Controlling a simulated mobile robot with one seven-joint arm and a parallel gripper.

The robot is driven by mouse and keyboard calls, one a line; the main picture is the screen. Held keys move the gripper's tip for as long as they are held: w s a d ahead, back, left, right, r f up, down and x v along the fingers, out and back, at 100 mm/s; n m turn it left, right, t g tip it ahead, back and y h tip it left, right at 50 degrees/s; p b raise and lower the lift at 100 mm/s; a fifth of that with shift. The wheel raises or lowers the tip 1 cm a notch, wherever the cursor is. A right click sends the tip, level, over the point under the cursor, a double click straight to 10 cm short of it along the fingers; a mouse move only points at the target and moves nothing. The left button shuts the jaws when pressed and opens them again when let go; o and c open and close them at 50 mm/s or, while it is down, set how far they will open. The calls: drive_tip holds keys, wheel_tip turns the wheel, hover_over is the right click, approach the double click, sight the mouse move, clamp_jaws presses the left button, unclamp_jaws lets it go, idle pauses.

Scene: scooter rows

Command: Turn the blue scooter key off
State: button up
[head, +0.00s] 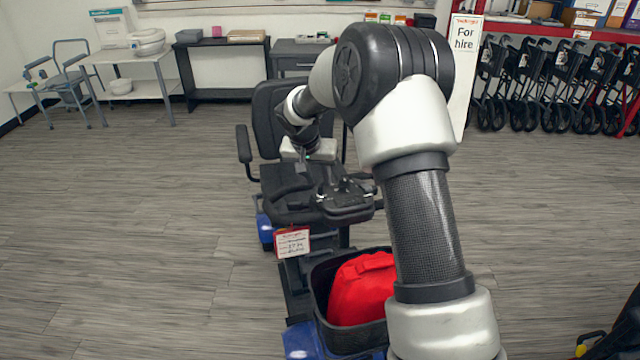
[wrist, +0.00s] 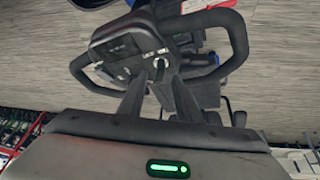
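The blue scooter (head: 301,341) stands in the middle of the head view, with blue body panels, a black seat and a front basket. Its black control console (head: 345,200) is below my gripper (head: 327,178). In the wrist view the console (wrist: 118,50) and its looped handlebars fill the upper middle. My gripper (wrist: 158,88) has two dark fingers spread apart over the console's near edge, with a gap between them. Small pale markings and a knob-like part (wrist: 159,66) show just beyond the fingertips. I cannot tell which small part is the key, or its position.
A red bag (head: 362,287) lies in the scooter's basket (head: 357,339). A price tag (head: 292,242) hangs on the scooter's left side. Folded rollators (head: 545,85) line the right wall, and tables stand at the back left. The floor around the scooter is mostly clear.

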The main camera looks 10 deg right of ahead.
sight(321, 185)
drive_tip(key=shift+x, duration=1.7)
clamp_jaws()
